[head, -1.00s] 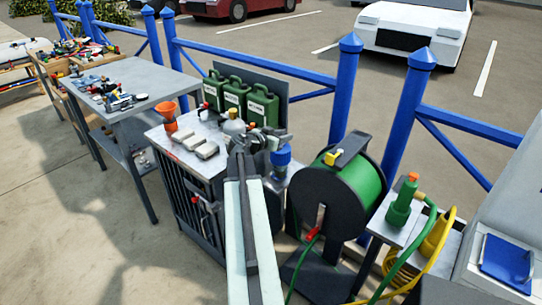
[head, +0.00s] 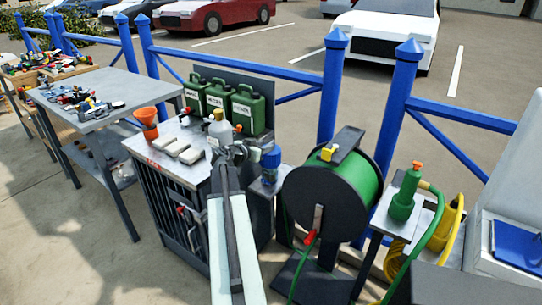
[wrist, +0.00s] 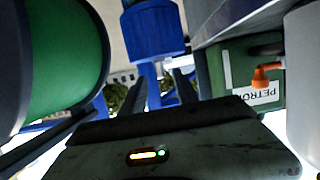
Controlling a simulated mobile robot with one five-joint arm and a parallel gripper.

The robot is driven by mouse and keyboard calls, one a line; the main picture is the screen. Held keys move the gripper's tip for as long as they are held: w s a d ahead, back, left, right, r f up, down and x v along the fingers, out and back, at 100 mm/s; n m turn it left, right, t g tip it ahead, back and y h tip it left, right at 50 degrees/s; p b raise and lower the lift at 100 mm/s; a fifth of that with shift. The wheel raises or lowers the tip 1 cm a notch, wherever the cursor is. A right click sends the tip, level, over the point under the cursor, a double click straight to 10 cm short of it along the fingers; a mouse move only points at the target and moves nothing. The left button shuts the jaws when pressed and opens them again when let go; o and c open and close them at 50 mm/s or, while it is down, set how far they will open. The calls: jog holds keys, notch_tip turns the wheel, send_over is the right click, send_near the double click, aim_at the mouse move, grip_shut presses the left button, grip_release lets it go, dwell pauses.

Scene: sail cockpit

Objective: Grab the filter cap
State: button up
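The filter cap appears to be the blue cylindrical piece (head: 270,158) with a narrower top, standing at the right end of the grey cabinet, beside the hose reel. In the wrist view a blue cylinder (wrist: 153,30) with a narrower stem shows at top centre, beyond the fingers. My gripper (head: 236,152) is just left of the blue piece in the head view. In the wrist view my gripper (wrist: 160,90) has its two dark fingers apart, with a gap between them. Nothing is visibly held. Whether the fingers touch the blue piece I cannot tell.
A green hose reel (head: 330,192) stands close on the right. Green petrol cans (head: 247,108), an orange funnel (head: 147,118) and a pale bottle (head: 219,128) stand on the cabinet top (head: 160,140). A blue railing (head: 334,85) runs behind. Paved floor lies at left.

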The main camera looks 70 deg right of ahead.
aim_at(270, 143)
jog(key=b+x, duration=0.1)
jog(key=x, duration=0.3)
jog(key=shift+d, duration=0.45)
grip_shut()
dwell(0.9)
